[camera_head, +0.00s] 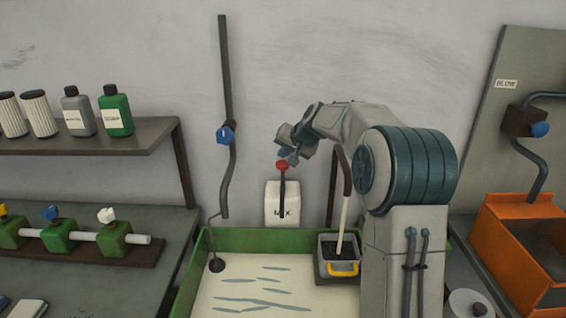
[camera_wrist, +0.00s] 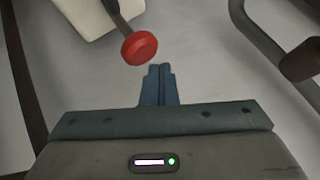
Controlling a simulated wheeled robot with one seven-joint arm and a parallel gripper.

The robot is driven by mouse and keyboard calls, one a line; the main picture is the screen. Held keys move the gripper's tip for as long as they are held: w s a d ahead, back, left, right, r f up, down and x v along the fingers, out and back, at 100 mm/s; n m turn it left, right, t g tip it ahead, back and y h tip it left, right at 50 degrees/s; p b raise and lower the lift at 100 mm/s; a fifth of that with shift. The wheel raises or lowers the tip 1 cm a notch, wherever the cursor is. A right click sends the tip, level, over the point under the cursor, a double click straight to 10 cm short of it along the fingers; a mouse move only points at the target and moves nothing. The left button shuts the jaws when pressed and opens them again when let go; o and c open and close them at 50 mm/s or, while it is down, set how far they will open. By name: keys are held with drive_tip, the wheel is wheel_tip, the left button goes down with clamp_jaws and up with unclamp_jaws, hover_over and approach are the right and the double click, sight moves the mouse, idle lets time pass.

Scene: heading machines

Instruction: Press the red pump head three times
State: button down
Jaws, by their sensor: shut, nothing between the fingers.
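The red pump head (camera_head: 282,165) tops a dark stem in front of a white container (camera_head: 271,205) with partly hidden dark lettering. In the wrist view the round red pump head (camera_wrist: 139,47) is just beyond and slightly left of my fingertips, with a visible gap in the picture. My gripper (camera_wrist: 160,68) has its two blue fingers together and holds nothing. In the head view my gripper (camera_head: 283,150) is close above the pump head. From these views I cannot tell whether they touch.
A green-rimmed tray (camera_head: 250,240) lies below, with a grey bucket (camera_head: 325,262) with a yellow handle at its right. A dark pipe with a blue valve (camera_head: 226,134) rises at the left. A curved pipe (camera_wrist: 262,45) lies right of my gripper. An orange bin (camera_head: 510,250) stands right.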

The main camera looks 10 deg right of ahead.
drive_tip(key=shift+r+p, duration=1.75)
drive_tip(key=shift+r, duration=0.85)
idle(0.6)
wheel_tip(320, 180, up, 4)
drive_tip(key=p, duration=0.9)
drive_tip(key=shift+f, duration=0.3)
wheel_tip(320, 180, down, 7)
drive_tip(key=b, duration=0.5)
drive_tip(key=shift+f+b, duration=0.75)
drive_tip(key=shift+b, duration=0.25)
